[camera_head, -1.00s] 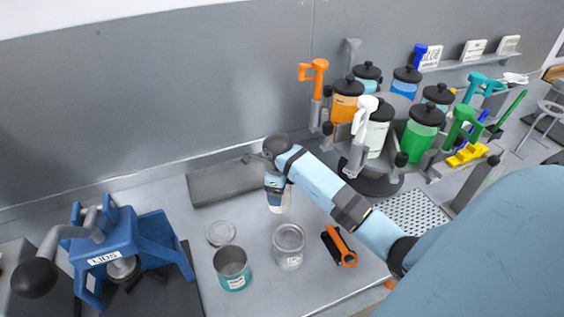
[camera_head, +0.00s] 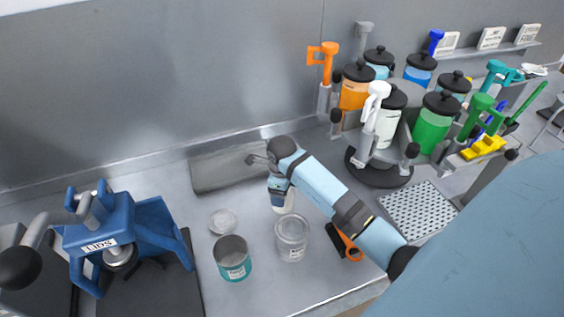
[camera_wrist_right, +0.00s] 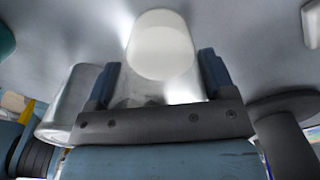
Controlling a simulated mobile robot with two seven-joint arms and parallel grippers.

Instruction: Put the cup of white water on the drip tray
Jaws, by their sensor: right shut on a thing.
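My right gripper (camera_head: 280,193) reaches in from the right and is shut on the cup of white water (camera_head: 284,203). In the right wrist view the cup (camera_wrist_right: 160,50) shows pale white between the two fingers of my right gripper (camera_wrist_right: 158,80). In the head view the gripper hides much of the cup, and I cannot tell whether it touches the counter. The drip tray (camera_head: 418,210), a perforated metal plate, lies to the right, below the carousel. My arm stands between the cup and the tray. My left gripper is not in view.
An orange-handled tool (camera_head: 346,243) lies nearby. The carousel of coloured drums (camera_head: 432,122) stands behind the tray. A blue press (camera_head: 115,240) is at left.

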